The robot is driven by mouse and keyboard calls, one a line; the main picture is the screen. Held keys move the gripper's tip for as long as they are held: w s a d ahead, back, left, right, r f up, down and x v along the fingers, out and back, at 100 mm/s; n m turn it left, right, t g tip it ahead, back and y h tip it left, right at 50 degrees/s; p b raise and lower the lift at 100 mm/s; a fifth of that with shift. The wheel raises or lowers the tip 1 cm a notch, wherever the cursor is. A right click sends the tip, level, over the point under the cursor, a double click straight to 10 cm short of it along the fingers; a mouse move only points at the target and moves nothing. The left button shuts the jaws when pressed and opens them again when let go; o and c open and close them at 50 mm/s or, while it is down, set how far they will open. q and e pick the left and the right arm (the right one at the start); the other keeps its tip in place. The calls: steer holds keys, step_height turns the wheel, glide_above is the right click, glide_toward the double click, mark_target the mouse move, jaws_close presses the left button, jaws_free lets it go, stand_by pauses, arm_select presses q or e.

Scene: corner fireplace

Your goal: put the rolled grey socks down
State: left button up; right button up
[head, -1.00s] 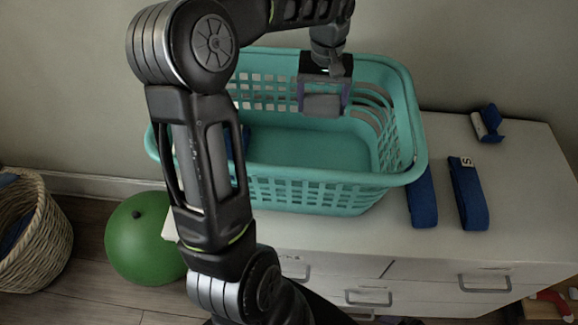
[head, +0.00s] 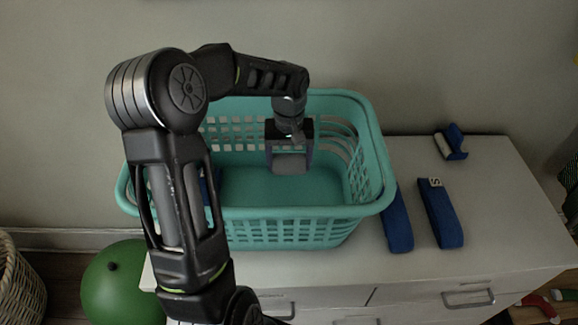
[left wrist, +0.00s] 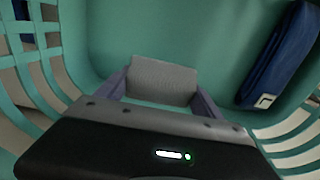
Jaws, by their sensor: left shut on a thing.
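The rolled grey socks (head: 289,164) are between the fingers of my left gripper (head: 289,160). The gripper points down inside the teal laundry basket (head: 300,232), near its right part. In the left wrist view the grey socks (left wrist: 162,80) sit between the two fingertips, with the teal basket floor (left wrist: 215,30) beyond them. I cannot tell whether the socks touch the floor. A folded blue item (left wrist: 283,55) lies in the basket; in the head view my left arm partly hides it. My right gripper does not show.
The basket stands on a white dresser (head: 490,200). Several blue bands (head: 440,212) lie to the right of the basket. A green ball (head: 115,285) and a wicker basket (head: 18,290) are on the floor at left. The dresser's right side has free room.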

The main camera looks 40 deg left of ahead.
mark_target(289, 170)
arm_select(q)
step_height(289, 170, down, 2)
steer(key=shift+f, duration=0.25)
steer(key=shift+f+b, duration=0.45)
steer(key=shift+f, duration=0.1)
steer(key=o, duration=1.3)
steer(key=shift+o, duration=0.2)
steer(key=shift+r+p, duration=0.55)
steer(key=shift+r, duration=0.4)
step_height(289, 170, up, 11)
steer(key=shift+r+b, duration=0.2)
steer(key=shift+b, duration=0.25)
